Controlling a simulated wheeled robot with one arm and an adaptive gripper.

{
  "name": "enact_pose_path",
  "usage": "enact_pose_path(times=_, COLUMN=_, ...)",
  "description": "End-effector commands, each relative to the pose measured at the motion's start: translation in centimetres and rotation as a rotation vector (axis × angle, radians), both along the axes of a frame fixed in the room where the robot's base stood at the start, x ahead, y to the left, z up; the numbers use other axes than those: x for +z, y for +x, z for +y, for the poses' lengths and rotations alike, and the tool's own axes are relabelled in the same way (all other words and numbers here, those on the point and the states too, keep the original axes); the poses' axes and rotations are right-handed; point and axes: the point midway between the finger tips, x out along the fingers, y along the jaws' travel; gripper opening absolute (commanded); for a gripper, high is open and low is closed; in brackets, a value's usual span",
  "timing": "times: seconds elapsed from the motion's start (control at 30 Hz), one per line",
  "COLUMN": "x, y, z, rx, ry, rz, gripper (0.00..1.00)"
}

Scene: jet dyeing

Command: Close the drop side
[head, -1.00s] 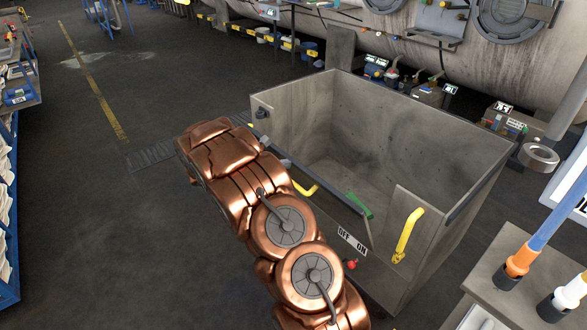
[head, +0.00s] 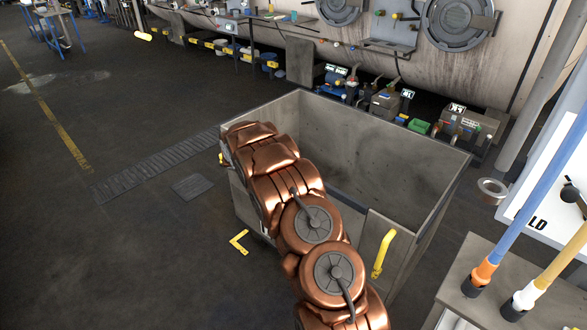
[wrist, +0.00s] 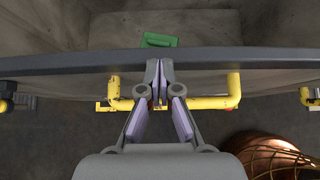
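The grey open-topped bin (head: 425,145) stands at the centre of the head view. My copper arm covers most of its front, so the drop side's position cannot be told there. A yellow handle (head: 385,253) is on the bin's front right panel. In the wrist view, a dark bar (wrist: 230,60) crosses the picture, with yellow handle tubing (wrist: 205,102) on the near side of it. My gripper (wrist: 160,66) points at the bar, its fingertips together over it, between the yellow lengths. I see nothing clearly held. A green piece (wrist: 160,40) lies beyond the bar.
A large tank (head: 300,35) with pumps (head: 385,103) at its foot stands behind the bin. A bench (head: 480,275) with blue and yellow lances is at right.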

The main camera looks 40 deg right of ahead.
Motion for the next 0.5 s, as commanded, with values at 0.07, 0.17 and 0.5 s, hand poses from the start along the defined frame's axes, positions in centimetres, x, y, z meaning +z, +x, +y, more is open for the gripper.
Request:
enact_pose_path(times=0.07, x=0.09, y=0.03, z=-0.44, rx=-0.001, ry=-0.003, rz=-0.001, gripper=0.0)
enact_pose_path(times=0.17, x=0.07, y=0.0, z=-0.6, rx=-0.003, ry=-0.003, rz=-0.002, gripper=0.0)
enact_pose_path(times=0.5, x=0.0, y=-0.24, z=-1.04, rx=-0.01, ry=-0.003, rz=0.0, gripper=0.0)
